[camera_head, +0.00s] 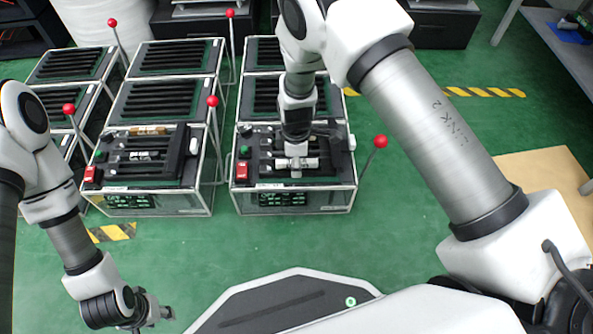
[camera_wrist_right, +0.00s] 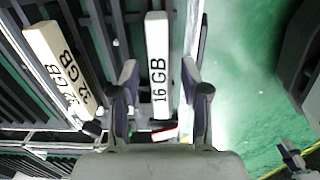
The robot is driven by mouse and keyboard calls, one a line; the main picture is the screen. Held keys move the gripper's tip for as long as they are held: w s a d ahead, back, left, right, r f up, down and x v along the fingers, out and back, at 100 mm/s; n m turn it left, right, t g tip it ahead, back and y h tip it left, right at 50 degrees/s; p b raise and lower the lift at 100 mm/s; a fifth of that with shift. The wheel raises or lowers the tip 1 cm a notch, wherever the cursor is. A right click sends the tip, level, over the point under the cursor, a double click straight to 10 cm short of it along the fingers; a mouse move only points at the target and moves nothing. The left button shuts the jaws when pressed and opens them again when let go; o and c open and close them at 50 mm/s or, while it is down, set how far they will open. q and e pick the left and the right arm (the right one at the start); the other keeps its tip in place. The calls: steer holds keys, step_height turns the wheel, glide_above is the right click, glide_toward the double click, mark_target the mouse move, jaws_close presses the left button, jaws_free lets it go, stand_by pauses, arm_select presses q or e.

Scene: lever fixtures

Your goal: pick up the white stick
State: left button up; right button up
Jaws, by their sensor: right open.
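A white stick marked 16 GB (camera_wrist_right: 158,62) stands out between the two fingers of my right gripper (camera_wrist_right: 160,80) in the right wrist view. The fingers are open, one on each side of it, with a gap showing on both sides. In the head view my right gripper (camera_head: 296,170) points down over the top of the right-hand lever box (camera_head: 345,172), where a white stick (camera_head: 311,163) shows partly behind it. My left gripper (camera_head: 160,312) hangs low over the floor at the lower left, too small to judge.
A second lever box (camera_head: 150,200) with slots and sticks stands to the left. Red-ball levers (camera_head: 380,141) rise at the boxes' sides, one close right of my right gripper. More slotted boxes (camera_head: 150,99) stand behind.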

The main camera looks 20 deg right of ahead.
steer(key=shift+f, duration=0.25)
steer(key=shift+c, duration=0.4)
jaws_close()
